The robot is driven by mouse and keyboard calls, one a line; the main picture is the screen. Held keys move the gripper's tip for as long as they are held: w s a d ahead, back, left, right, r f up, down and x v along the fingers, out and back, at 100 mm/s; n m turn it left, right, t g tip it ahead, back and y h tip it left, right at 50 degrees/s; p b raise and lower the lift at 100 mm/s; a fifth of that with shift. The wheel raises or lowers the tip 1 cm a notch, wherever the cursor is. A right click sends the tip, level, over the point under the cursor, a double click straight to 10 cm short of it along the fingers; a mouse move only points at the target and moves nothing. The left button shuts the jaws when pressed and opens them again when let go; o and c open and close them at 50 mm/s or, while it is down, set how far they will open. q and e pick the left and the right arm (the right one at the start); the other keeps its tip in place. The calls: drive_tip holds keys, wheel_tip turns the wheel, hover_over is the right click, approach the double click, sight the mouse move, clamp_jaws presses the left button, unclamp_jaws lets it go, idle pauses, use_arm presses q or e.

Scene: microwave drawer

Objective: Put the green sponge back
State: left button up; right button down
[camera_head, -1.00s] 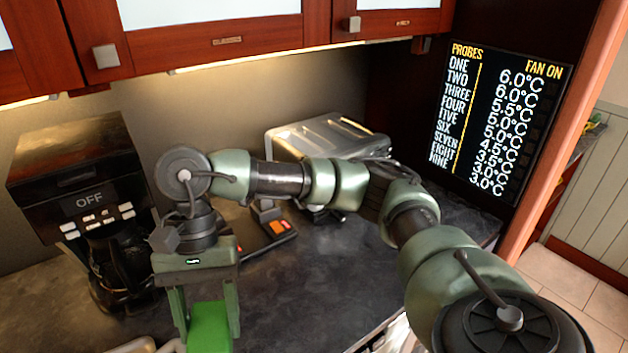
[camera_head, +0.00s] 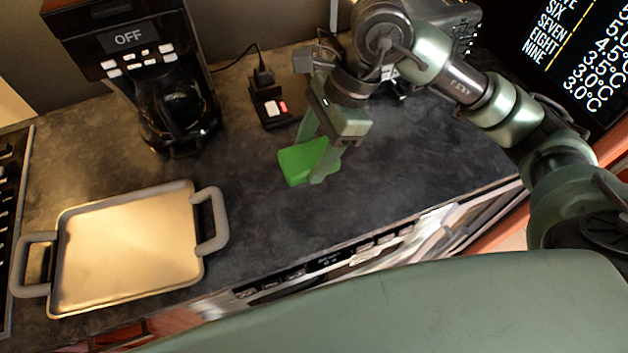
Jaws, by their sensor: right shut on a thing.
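The green sponge (camera_head: 300,162) is a bright green block over the dark countertop, right of the middle of the counter's front edge. My right gripper (camera_head: 318,165) reaches down from above and is shut on the sponge, with fingers on either side of it. Whether the sponge touches the counter or hangs just above it is hard to tell. My left gripper is not in view.
A square pan (camera_head: 130,250) with two grey handles lies at the left. A coffee maker (camera_head: 165,90) with a glass jug stands behind it. A power socket block (camera_head: 271,106) sits behind the sponge. The dark countertop (camera_head: 420,160) is bare to the right.

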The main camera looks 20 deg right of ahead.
drive_tip(key=p, duration=0.1)
hover_over(306, 198)
drive_tip(key=d, duration=0.2)
drive_tip(key=f, duration=0.6)
drive_tip(key=shift+a+f, duration=0.2)
drive_tip(key=shift+f, duration=0.2)
wheel_tip(306, 198, down, 4)
drive_tip(key=shift+f+p, duration=0.1)
drive_tip(key=shift+p, duration=0.35)
drive_tip(key=shift+f, duration=0.2)
drive_tip(key=c, duration=0.5)
unclamp_jaws()
